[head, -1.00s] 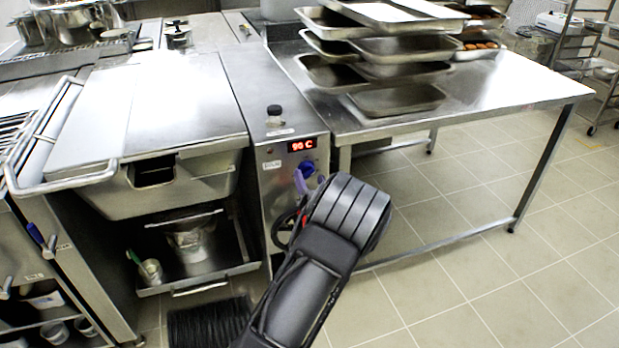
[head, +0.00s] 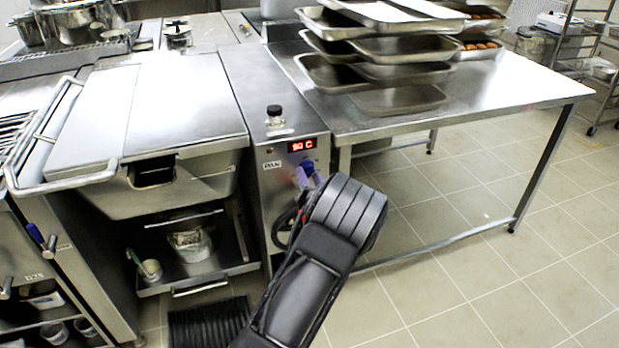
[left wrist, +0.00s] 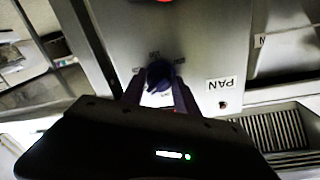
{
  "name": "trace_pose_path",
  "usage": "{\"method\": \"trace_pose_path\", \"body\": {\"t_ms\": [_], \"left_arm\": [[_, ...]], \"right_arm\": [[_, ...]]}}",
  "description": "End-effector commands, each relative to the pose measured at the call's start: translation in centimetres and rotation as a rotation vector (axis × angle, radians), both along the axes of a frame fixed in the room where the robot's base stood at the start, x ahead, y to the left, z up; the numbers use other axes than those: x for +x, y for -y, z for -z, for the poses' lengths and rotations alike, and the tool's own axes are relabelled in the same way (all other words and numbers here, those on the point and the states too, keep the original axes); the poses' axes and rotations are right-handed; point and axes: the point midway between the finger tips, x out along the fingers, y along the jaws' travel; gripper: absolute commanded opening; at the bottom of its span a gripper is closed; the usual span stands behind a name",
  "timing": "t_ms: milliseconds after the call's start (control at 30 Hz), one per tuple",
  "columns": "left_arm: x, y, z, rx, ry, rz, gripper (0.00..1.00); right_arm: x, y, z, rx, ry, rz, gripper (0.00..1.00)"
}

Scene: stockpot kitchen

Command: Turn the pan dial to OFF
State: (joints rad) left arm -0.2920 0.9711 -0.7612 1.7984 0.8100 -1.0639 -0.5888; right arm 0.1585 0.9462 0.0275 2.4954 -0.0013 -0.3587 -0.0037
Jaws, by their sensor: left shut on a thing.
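The pan dial (head: 306,170) is a blue knob on the front of the steel control column, below a red display (head: 302,145) that seems to read 90 C. A PAN label (head: 272,165) sits to the left of it. My left arm comes up from below and hides part of the panel. In the left wrist view, the dial (left wrist: 160,72) is dark and sits between the two fingertips of my left gripper (left wrist: 160,88), which is shut on it. The marks around the dial are too small to read. My right gripper is not in view.
A steel table (head: 480,95) with stacked trays (head: 400,50) stands right of the column. The lidded pan (head: 150,105) is to its left, above an open shelf holding containers (head: 190,245). The floor at right is clear.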

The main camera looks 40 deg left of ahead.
Motion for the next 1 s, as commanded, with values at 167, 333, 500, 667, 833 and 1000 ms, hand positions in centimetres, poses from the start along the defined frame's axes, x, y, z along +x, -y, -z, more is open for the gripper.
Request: {"method": "trace_pose_path", "body": {"t_ms": [167, 333, 500, 667, 833, 1000], "left_arm": [[0.0, 0.0, 0.0, 0.000, 0.000, 0.001, 0.00], [0.0, 0.0, 0.1, -0.002, 0.002, 0.001, 0.00], [0.0, 0.0, 0.2, -0.015, 0.020, 0.000, 0.00], [0.0, 0.0, 0.3, -0.045, 0.064, 0.000, 0.00], [0.0, 0.0, 0.6, -0.102, 0.144, 0.000, 0.00], [0.0, 0.0, 0.8, -0.179, 0.258, -0.001, 0.00]], "right_arm": [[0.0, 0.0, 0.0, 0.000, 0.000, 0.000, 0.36], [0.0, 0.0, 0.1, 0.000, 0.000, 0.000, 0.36], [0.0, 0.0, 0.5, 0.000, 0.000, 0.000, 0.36], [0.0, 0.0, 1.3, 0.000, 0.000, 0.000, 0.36], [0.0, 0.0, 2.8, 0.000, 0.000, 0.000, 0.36], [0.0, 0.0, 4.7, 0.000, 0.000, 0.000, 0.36]]}}
